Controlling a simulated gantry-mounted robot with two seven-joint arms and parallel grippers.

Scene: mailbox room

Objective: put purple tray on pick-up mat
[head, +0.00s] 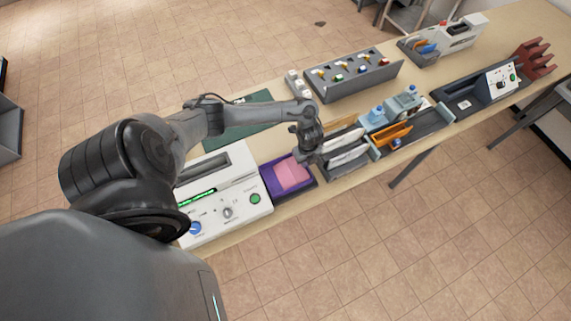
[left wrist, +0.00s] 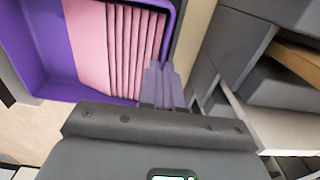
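The purple tray (head: 268,184) holds pink envelopes and sits at the table's front edge, just right of a white machine. In the left wrist view the tray (left wrist: 45,65) fills the upper left, with the pink stack against its right side. My left gripper (head: 306,157) is at the tray's right side. In the left wrist view its fingers (left wrist: 163,85) are close together on the line of the tray's right rim and look shut on it. A dark green mat (head: 240,120), likely the pick-up mat, lies behind, partly hidden by my left arm. My right gripper is out of view.
The white machine (head: 228,196) with knobs stands left of the tray. Grey bins with white mail (head: 348,153) stand close on the right, with an orange tray (head: 393,134) beyond. A grey key rack (head: 352,78) stands at the back, right of the mat.

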